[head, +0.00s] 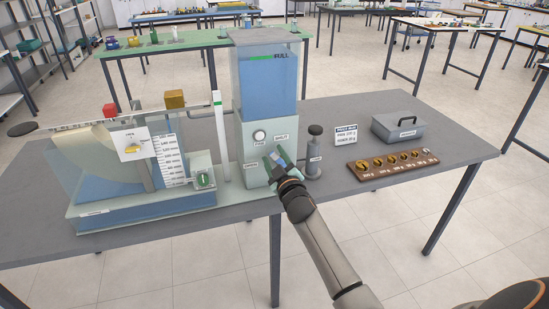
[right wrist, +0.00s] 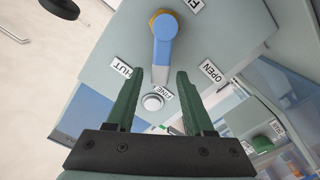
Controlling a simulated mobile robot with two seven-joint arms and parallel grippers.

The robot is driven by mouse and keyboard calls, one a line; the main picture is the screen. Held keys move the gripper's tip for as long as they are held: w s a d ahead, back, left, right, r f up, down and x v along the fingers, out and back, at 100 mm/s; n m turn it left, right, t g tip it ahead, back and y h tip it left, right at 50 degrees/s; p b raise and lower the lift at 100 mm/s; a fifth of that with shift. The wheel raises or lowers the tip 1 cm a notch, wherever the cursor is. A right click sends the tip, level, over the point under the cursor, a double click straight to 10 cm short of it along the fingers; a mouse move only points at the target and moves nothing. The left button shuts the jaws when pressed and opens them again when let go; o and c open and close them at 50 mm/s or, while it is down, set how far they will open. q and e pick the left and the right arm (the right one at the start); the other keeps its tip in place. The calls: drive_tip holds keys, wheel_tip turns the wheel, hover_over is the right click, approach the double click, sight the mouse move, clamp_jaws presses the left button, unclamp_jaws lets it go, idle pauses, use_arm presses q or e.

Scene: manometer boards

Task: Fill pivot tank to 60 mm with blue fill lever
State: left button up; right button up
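The blue fill lever (right wrist: 163,48) turns on an orange hub on the front of the supply tower (head: 257,160). In the right wrist view it points toward the FINE button (right wrist: 152,102), between the SHUT and OPEN labels. My right gripper (right wrist: 160,74) is open, with its green fingers on either side of the lever's free end; I cannot tell whether they touch it. In the head view my right gripper (head: 279,166) covers most of the lever. The pivot tank (head: 95,205) at left holds blue water low beside its scale (head: 171,160); the exact level is too small to read. My left gripper is not in view.
The supply tank (head: 268,95) marked FULL holds blue water. A green drain knob (head: 204,180) sits on the pivot tank's base. Right of the tower stand a grey bottle-like post (head: 314,150), a brown weight rack (head: 392,166) and a grey box (head: 398,129). The table's front right is clear.

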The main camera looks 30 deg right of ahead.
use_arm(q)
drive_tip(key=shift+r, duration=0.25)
use_arm(e)
drive_tip(key=v, duration=1.2)
drive_tip(key=shift+s, duration=0.3)
idle(3.1)
